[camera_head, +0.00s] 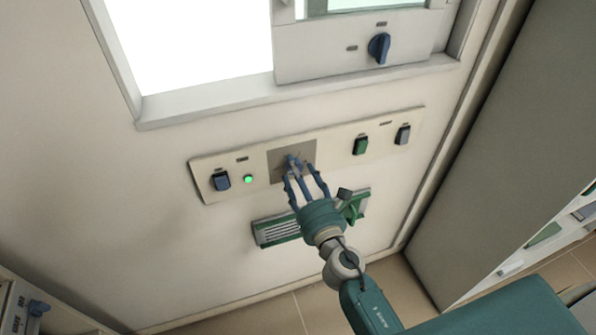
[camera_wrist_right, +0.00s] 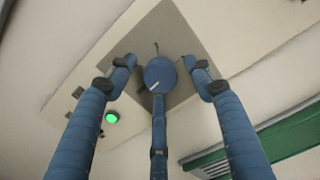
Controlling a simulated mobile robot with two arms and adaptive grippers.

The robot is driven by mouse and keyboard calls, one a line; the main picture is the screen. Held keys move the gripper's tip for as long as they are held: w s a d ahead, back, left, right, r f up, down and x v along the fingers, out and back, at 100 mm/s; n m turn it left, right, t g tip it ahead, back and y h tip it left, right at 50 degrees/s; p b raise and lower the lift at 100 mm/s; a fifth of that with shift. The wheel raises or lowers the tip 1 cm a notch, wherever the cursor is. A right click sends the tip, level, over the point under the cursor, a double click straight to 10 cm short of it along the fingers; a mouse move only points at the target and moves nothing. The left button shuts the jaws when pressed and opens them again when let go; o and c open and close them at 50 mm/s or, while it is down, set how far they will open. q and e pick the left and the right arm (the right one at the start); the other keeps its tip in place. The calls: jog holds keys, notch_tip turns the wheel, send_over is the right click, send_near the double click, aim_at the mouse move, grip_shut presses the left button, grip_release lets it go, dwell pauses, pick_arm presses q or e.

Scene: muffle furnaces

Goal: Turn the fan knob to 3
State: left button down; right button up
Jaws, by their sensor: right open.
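The fan knob is a round blue knob (camera_wrist_right: 160,75) with a white pointer line, on a grey square plate (camera_wrist_right: 197,45) of the wall panel. In the head view the knob (camera_head: 292,162) is partly hidden by my fingers. My right gripper (camera_head: 303,172) is open in front of it. In the right wrist view two fingers (camera_wrist_right: 160,72) stand left and right of the knob, apart from it, and a third finger lies below it, its tip overlapping the knob's lower edge. I cannot tell whether that finger touches. The scale numbers are not readable. My left gripper is not in view.
The panel (camera_head: 335,150) also bears a blue switch (camera_head: 221,181), a lit green lamp (camera_head: 248,179), a green switch (camera_head: 360,145) and a grey switch (camera_head: 403,134). A green-framed vent (camera_head: 279,232) lies below. Another blue knob (camera_head: 379,47) sits above, under a window.

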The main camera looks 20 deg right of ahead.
jog(key=c, duration=1)
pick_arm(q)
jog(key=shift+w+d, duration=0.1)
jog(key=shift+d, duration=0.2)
pick_arm(e)
jog(key=shift+c, duration=0.9)
